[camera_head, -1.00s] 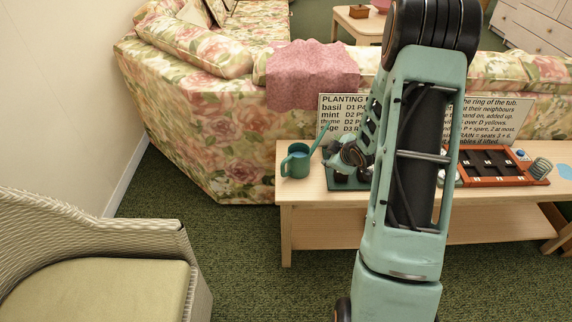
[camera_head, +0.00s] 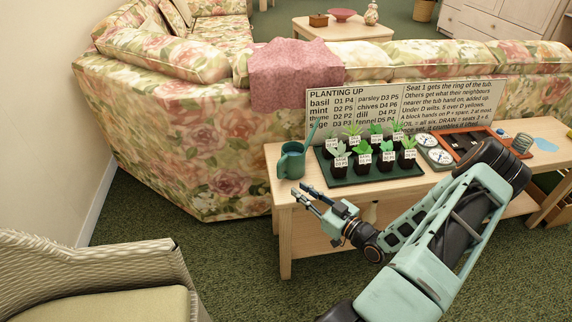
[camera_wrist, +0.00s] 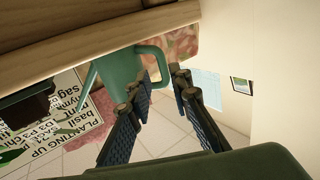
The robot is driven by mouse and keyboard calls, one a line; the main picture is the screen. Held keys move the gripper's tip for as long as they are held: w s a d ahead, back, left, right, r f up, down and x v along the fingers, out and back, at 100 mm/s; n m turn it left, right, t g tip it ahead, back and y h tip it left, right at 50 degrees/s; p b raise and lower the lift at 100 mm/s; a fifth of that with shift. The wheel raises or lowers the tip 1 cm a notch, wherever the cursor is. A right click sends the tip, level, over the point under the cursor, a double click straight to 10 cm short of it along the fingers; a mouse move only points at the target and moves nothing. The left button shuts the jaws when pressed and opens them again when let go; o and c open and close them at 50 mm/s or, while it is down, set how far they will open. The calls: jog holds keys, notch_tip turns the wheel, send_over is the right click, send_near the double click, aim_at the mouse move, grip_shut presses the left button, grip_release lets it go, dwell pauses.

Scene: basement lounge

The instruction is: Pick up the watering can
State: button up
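The teal watering can (camera_head: 291,161) stands upright at the left end of the wooden bench table, its spout rising to the right and its handle on the left. In the wrist view the watering can (camera_wrist: 118,72) shows beyond the fingers, with its looped handle toward the gap between them. In the wrist view my gripper (camera_wrist: 160,92) is open with nothing between the fingers.
The table (camera_head: 283,190) also bears a dark tray (camera_head: 345,180) of labelled potted herbs right of the can, dials and a red-brown board. A sign (camera_head: 380,108) stands behind. A floral sofa (camera_head: 190,140) is behind the table. A wicker chair (camera_head: 100,265) stands at the front left.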

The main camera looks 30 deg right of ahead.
aim_at(279, 175)
jog(key=b+x, duration=0.2)
jog(key=x, duration=0.8)
jog(key=shift+w+a, duration=0.1)
jog(key=shift+w, duration=0.2)
jog(key=shift+c, duration=0.3)
grip_shut()
